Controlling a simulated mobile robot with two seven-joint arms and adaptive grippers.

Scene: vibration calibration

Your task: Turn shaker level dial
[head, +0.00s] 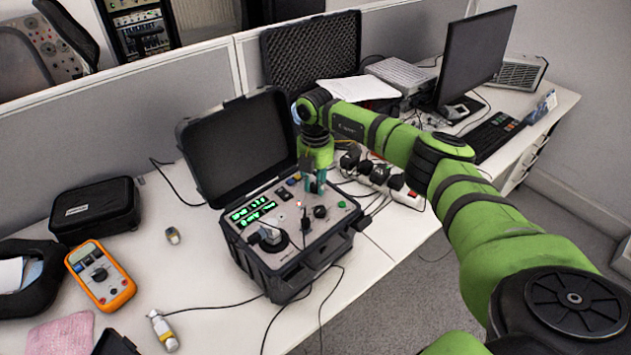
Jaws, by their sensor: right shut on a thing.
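The shaker (290,262) is a black open case on the white desk, with a grey panel, green lit digits (254,211) and a round shaker head (268,236) at the panel's left. Its black lid (236,145) stands open at the back. A black dial (320,212) shows on the panel's right part. My right gripper (315,188) points down over the panel's back right, just behind that dial. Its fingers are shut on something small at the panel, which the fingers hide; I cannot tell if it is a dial. My left gripper is not in view.
An orange multimeter (100,275), a black pouch (95,208) and a small cylinder (163,331) lie left of the case. Cables run around the case. A power strip (405,195) lies to its right, with a monitor (475,60) and keyboard (490,136) farther back.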

